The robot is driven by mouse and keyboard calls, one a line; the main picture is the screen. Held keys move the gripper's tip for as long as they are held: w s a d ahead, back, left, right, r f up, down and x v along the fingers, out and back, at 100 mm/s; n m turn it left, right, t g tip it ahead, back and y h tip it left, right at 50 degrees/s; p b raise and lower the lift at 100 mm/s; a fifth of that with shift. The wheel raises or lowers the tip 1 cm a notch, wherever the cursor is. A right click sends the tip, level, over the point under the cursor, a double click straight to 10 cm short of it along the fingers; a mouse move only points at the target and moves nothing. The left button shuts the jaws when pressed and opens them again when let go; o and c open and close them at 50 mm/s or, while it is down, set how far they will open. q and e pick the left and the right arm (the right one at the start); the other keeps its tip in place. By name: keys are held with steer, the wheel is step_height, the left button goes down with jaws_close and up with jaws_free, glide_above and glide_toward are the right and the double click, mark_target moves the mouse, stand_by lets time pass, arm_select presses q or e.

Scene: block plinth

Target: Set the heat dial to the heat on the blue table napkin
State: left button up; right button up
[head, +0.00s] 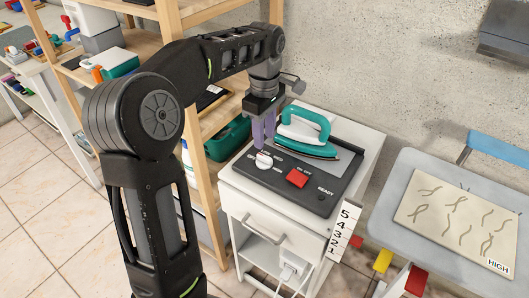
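The heat dial (264,160) is a white knob on a dark panel (308,199), with small labels around it too small to read surely. Its pointer direction is unclear. My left gripper (263,146) points down with its purple fingers just above or at the dial; contact is unclear. The fingers are close together, and whether they grip the knob does not show. A beige napkin (455,217) with dark wavy lines lies on the blue-grey table (396,186) at right. Its corner label reads HIGH. My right gripper is not in view.
A teal and white iron (305,133) stands behind the dial. A red button (297,178) is right of the dial, near the word READY. The panel is on a white drawer cabinet (234,202). A wooden shelf (196,150) stands close on the left.

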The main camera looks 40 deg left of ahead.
mark_target(264, 156)
arm_select(q)
step_height(264, 156, down, 7)
steer(key=shift+r, duration=0.1)
steer(key=shift+c, duration=0.4)
jaws_close()
stand_by(0.4)
